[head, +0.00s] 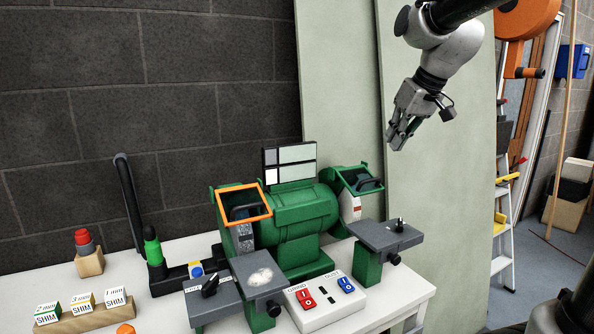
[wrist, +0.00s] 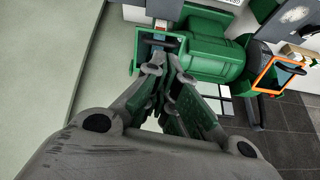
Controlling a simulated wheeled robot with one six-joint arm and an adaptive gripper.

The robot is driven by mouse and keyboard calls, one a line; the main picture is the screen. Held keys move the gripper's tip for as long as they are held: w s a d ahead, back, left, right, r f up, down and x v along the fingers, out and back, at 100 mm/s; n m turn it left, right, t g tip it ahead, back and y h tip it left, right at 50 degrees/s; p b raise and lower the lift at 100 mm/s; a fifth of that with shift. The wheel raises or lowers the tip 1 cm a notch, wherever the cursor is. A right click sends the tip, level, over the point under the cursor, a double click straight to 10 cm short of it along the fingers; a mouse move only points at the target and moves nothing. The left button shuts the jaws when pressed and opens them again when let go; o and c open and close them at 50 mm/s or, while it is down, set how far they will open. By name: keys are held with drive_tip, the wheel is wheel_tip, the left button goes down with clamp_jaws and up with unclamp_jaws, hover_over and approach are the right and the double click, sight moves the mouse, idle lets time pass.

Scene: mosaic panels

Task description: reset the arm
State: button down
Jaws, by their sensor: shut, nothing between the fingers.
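My gripper (head: 398,136) hangs in the air at the upper right of the head view, in front of a pale green panel. It is above and to the right of the green bench grinder (head: 295,222). The gripper is shut and holds nothing. In the wrist view its fingers (wrist: 165,70) reach up the middle, with the green grinder (wrist: 205,55) beyond them. My arm comes in from the top right of the head view, bent at the wrist.
The white bench (head: 400,291) carries the grinder, a switch box (head: 325,303), shim blocks (head: 80,301) and a red-topped piece on a wooden block (head: 88,256). An orange-framed shield (head: 243,203) sits on the grinder. A ladder (head: 503,215) stands right. Air around the gripper is free.

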drive_tip(key=s+d+f+m, duration=0.1)
drive_tip(key=s+d+f, duration=0.1)
drive_tip(key=s, duration=0.6)
drive_tip(key=s+d+f+m+h, duration=0.1)
drive_tip(key=s+d+f, duration=0.2)
drive_tip(key=s+f, duration=0.2)
drive_tip(key=s+d+f+m+g+h, duration=0.1)
drive_tip(key=s+f, duration=0.3)
drive_tip(key=s, duration=0.8)
drive_tip(key=shift+d, duration=0.65)
